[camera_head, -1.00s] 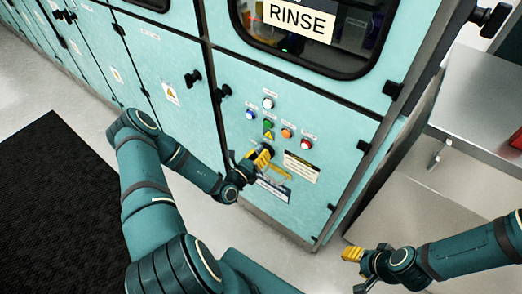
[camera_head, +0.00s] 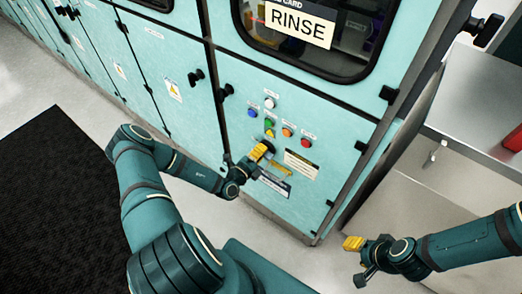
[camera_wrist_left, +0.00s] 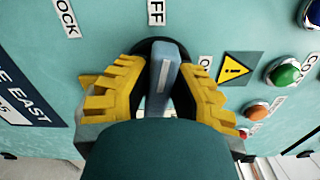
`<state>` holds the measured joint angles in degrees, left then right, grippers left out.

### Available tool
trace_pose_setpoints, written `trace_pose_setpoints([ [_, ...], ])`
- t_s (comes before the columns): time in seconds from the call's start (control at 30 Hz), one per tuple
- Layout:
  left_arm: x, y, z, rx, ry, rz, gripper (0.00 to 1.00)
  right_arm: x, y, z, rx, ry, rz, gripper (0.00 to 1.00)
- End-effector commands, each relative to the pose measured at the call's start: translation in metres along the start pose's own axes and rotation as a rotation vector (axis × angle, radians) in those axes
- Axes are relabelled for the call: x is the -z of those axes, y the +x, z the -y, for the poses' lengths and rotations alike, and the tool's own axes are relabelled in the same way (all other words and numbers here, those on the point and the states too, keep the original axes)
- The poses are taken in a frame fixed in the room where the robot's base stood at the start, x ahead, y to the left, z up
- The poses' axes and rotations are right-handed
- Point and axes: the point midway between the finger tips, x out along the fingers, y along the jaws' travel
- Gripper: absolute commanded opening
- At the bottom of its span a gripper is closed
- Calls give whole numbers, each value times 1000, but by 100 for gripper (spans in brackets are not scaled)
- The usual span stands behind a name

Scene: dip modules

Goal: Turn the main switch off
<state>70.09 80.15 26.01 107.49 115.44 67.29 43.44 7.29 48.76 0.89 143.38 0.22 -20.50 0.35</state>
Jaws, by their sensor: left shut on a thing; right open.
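The main switch's grey-blue handle (camera_wrist_left: 164,72), with a white line on it, stands on a round black base on the turquoise panel. In the left wrist view the handle points up toward a partly cut label ending in "FF" (camera_wrist_left: 156,12). My left gripper (camera_wrist_left: 158,88) has its yellow fingers on both sides of the handle and is shut on it. In the head view my left gripper (camera_head: 262,151) is at the panel below the buttons and hides most of the switch. My right gripper (camera_head: 353,244) is open and empty, low at the right, away from the panel.
Several coloured buttons, including a red one (camera_head: 306,143), sit just above the switch. A yellow warning triangle (camera_wrist_left: 235,69) and a "LOCK" label (camera_wrist_left: 66,17) flank it. A window with a "RINSE" sign (camera_head: 298,22) is above. A metal bench (camera_head: 490,95) stands at the right.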

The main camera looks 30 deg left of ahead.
Motion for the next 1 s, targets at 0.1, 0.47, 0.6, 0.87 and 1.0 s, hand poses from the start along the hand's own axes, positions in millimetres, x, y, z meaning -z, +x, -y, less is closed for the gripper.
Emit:
trace_pose_setpoints([
  [0.1,-1,1,1,3,-70,1,0,1,-1,0,0,0,-1,47],
  [0.47,0,1,0,4,-184,1,0,1,-2,1,0,1,-3,47],
  [0.6,0,1,0,4,-196,0,0,1,-2,1,0,1,-3,47],
  [0.87,0,1,0,4,-197,0,0,1,-2,1,0,1,-3,47],
  [1.0,0,1,0,3,-197,0,45,1,-2,1,0,1,-3,47],
])
